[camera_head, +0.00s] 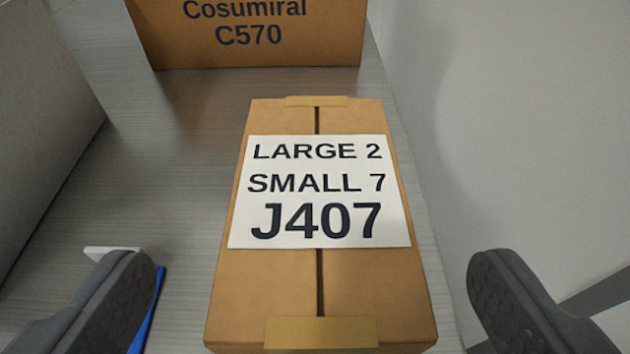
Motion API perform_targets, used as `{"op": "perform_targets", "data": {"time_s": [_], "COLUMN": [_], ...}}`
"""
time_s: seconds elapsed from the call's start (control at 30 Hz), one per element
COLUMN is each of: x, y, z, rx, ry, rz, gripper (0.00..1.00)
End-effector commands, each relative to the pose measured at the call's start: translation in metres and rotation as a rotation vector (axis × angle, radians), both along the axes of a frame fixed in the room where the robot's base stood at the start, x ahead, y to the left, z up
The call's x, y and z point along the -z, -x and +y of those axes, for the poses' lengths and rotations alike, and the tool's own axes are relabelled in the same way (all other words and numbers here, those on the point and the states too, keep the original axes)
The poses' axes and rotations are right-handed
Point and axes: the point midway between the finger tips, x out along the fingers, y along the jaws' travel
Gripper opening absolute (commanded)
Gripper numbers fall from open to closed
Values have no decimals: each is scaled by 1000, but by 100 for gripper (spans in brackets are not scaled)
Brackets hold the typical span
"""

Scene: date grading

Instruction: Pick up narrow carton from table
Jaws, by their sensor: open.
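A narrow brown carton (265,285) lies on the grey table (170,185) in the middle of the view. Its top has a centre seam, tape at both ends and a white label reading "LARGE 2 SMALL 7 J407". My gripper (318,300) is open, with one dark finger to the left of the carton's near end and the other to the right. Both fingers look apart from the carton, with gaps on each side. Nothing is between the fingertips except the carton's near part, seen from above. How high the fingers are above the table is hard to tell.
A larger brown box (250,50) marked "Cosumiral C570" stands behind the carton. A grey block or wall (40,110) is at left. A pale wall or panel (510,130) is close on the right. A blue and white item (150,310) lies partly hidden by the left finger.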

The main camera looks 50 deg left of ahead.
Motion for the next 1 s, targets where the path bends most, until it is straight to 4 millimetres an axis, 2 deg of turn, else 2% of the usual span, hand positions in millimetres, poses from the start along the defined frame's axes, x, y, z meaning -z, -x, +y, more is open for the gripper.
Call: {"op": "perform_targets", "data": {"time_s": [0.27,0.6,0.87,1.0], "x": [4,19,19,19], "y": [-10,-36,-37,-37], "z": [12,39,41,41], "rx": [-3,-3,-3,-3], "ry": [-3,-1,-1,-1], "rz": [-5,-2,-2,-2], "gripper": [89,89,89,50]}}
